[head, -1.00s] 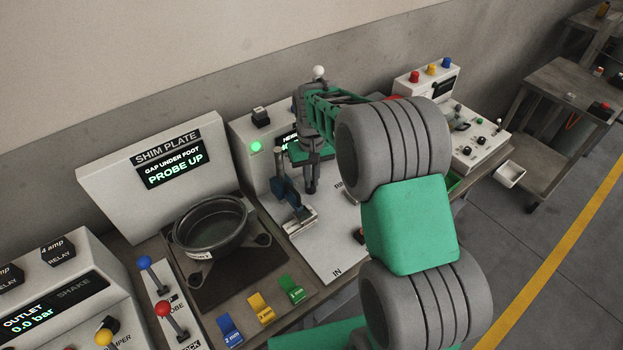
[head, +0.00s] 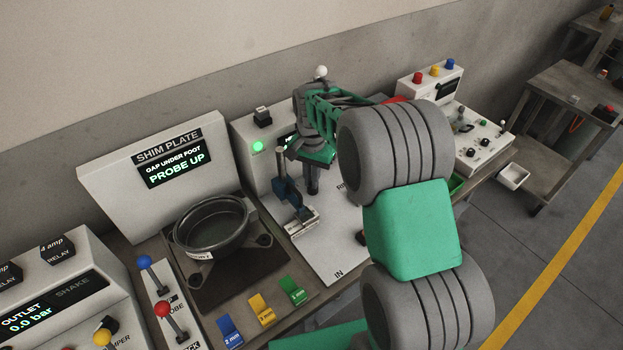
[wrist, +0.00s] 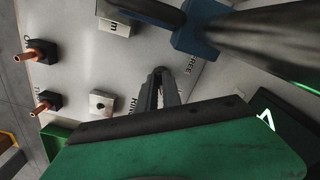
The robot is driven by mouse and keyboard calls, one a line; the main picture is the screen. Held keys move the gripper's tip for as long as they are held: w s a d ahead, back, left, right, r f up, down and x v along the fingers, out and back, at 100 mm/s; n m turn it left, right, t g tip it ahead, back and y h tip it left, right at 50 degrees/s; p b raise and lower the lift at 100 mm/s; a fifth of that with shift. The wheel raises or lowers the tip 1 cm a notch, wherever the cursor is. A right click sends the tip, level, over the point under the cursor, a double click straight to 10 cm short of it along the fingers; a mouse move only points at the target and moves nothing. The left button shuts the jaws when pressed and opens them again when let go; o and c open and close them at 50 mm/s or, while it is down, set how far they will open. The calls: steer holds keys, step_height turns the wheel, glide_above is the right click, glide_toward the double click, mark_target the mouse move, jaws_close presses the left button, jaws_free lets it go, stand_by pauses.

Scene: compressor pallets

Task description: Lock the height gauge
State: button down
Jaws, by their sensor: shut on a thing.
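The height gauge (head: 288,191) stands on a white panel in the head view, with a blue carriage on a dark upright post. In the wrist view its blue block (wrist: 196,32) and dark bars show at the top, close above my fingers. My gripper (head: 313,188) points down just right of the gauge. In the wrist view my gripper (wrist: 160,74) has its fingers nearly together beside the words FREE and RING. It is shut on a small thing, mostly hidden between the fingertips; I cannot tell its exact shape. My green hand and arm cover part of the gauge's display.
To the left are the shim plate station with a black ring-shaped pan (head: 211,226), several coloured shims (head: 264,308), and red and blue knobbed levers (head: 163,310). Copper-tipped posts (wrist: 40,52) rise from the panel in the wrist view. A lit green lamp (head: 258,147) is behind the gauge.

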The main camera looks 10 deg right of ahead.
stand_by(0.5)
steer(key=c, duration=1.5)
jaws_free()
step_height(320, 180, up, 8)
steer(key=shift+f+b, duration=0.1)
steer(key=shift+b, duration=0.3)
steer(key=s+n+t, duration=0.1)
steer(key=s+n, duration=0.1)
steer(key=s, duration=0.5)
steer(key=s+r+n+t, duration=0.1)
steer(key=s+n, duration=0.2)
steer(key=s, duration=0.4)
steer(key=s+r+n+t, duration=0.1)
steer(key=s+n, duration=0.1)
steer(key=s, duration=0.5)
steer(key=shift+s+d+n, duration=0.1)
steer(key=shift+d+n, duration=0.1)
steer(key=shift+n, duration=0.1)
